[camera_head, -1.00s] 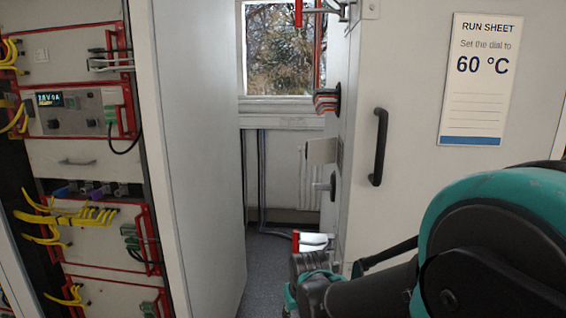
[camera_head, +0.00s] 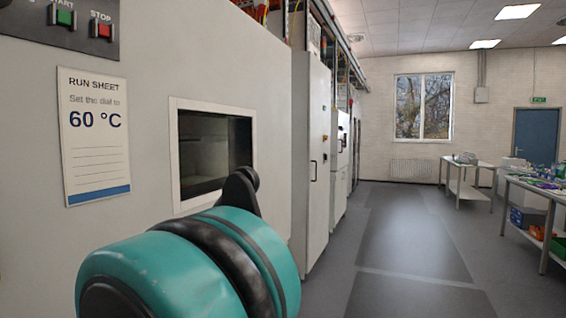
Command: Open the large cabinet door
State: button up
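A large pale grey cabinet front (camera_head: 140,170) fills the left of the view. It has a rectangular window (camera_head: 215,150) in a light frame, and a run sheet (camera_head: 97,135) reading "60 °C" to the left of that. No handle shows on this visible part, and I cannot tell whether it stands open or shut. My teal and black arm link is in front of its lower part and hides some of it. My gripper is not in view.
Green start and red stop buttons (camera_head: 82,22) are at top left. A tall narrow cabinet (camera_head: 310,150) with a dark handle stands beyond. Grey floor (camera_head: 410,235) is clear to the right. Benches (camera_head: 540,195) with items stand at the right, near a blue door (camera_head: 536,136).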

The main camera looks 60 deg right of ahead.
aim_at(197, 58)
jog(key=z, duration=1.7)
